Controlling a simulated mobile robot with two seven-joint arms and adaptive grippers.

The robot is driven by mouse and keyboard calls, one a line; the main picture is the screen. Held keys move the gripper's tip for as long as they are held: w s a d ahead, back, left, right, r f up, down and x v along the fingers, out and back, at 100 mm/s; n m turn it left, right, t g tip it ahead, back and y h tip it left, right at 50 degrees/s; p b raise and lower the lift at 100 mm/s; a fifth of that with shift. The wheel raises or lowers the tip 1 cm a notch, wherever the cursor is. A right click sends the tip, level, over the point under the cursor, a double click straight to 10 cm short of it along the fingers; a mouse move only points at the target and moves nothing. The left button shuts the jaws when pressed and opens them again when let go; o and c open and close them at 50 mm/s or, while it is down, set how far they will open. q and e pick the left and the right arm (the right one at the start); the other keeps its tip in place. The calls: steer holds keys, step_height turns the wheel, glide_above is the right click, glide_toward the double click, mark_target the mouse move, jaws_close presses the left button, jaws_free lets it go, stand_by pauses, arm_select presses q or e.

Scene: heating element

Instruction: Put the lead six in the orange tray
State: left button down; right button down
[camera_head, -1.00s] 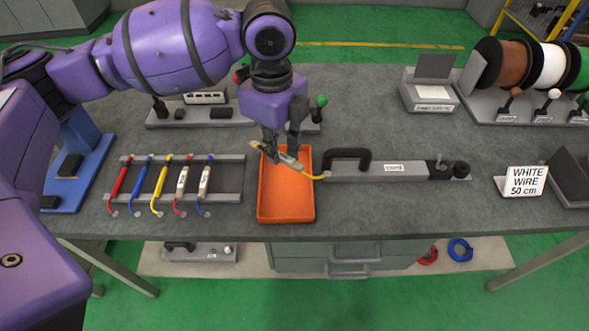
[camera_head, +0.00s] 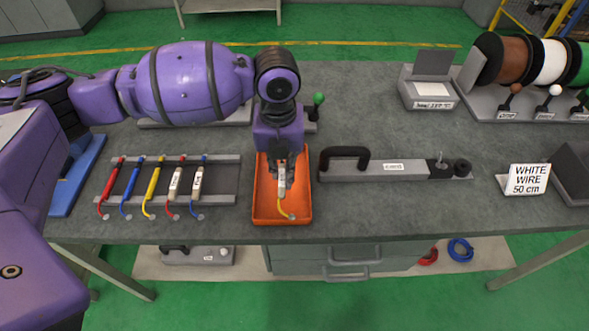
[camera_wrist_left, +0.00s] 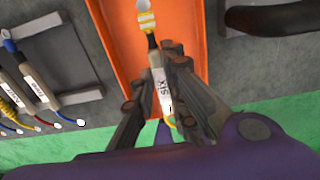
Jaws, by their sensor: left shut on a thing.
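The lead six (camera_head: 283,181) has a white label and a yellow wire with a ring end. It also shows in the left wrist view (camera_wrist_left: 161,90), where its label reads SIX. My left gripper (camera_head: 281,170) is shut on the label part and holds the lead over the orange tray (camera_head: 262,215). The wire points to the front of the tray. I cannot tell whether the lead touches the tray floor. The tray also shows in the left wrist view (camera_wrist_left: 117,40). My right gripper is not in view.
A rack (camera_head: 228,178) with several coloured leads lies left of the tray. A grey tool with a black handle (camera_head: 375,170) lies close to its right. Wire spools (camera_head: 548,62) and a WHITE WIRE sign (camera_head: 528,180) stand further right. The table front is clear.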

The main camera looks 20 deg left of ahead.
mark_target(282, 173)
arm_select(q)
steer(key=shift+f, duration=2.15)
steer(key=shift+f, duration=0.1)
steer(key=shift+f, duration=0.1)
steer(key=c, duration=1.8)
jaws_free()
steer(key=shift+o, duration=0.2)
step_height(282, 173, up, 12)
steer(key=shift+f+p, duration=0.15)
steer(key=shift+p, duration=0.15)
steer(key=shift+r, duration=0.35)
steer(key=shift+s+f, duration=0.1)
steer(key=shift+s, duration=0.05)
